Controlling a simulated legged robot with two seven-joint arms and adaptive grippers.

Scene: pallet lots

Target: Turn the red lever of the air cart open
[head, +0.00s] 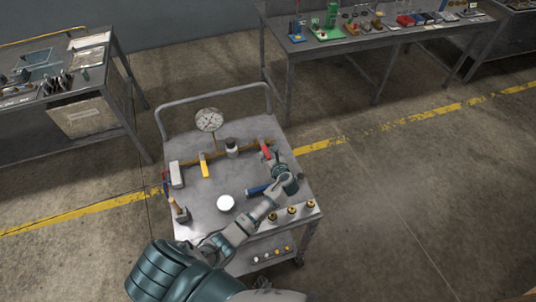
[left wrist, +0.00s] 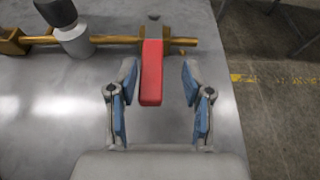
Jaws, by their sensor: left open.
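The air cart (head: 205,212) is a grey metal cart with a brass pipe along its top. The red lever (head: 265,149) sits on the pipe's right end, pointing toward me. My left gripper (head: 270,164) is over the cart's right side, at the lever. In the left wrist view the red lever (left wrist: 152,75) lies between the open fingers of the left gripper (left wrist: 155,85), with a gap on both sides. The fingers have blue pads. My right gripper is not in view.
On the cart are a pressure gauge (head: 209,120), a yellow lever (head: 204,165), a white round object (head: 225,203), a hammer (head: 179,210) and several brass fittings (head: 292,210). Workbenches stand left (head: 60,120) and behind (head: 385,42). Floor to the right is clear.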

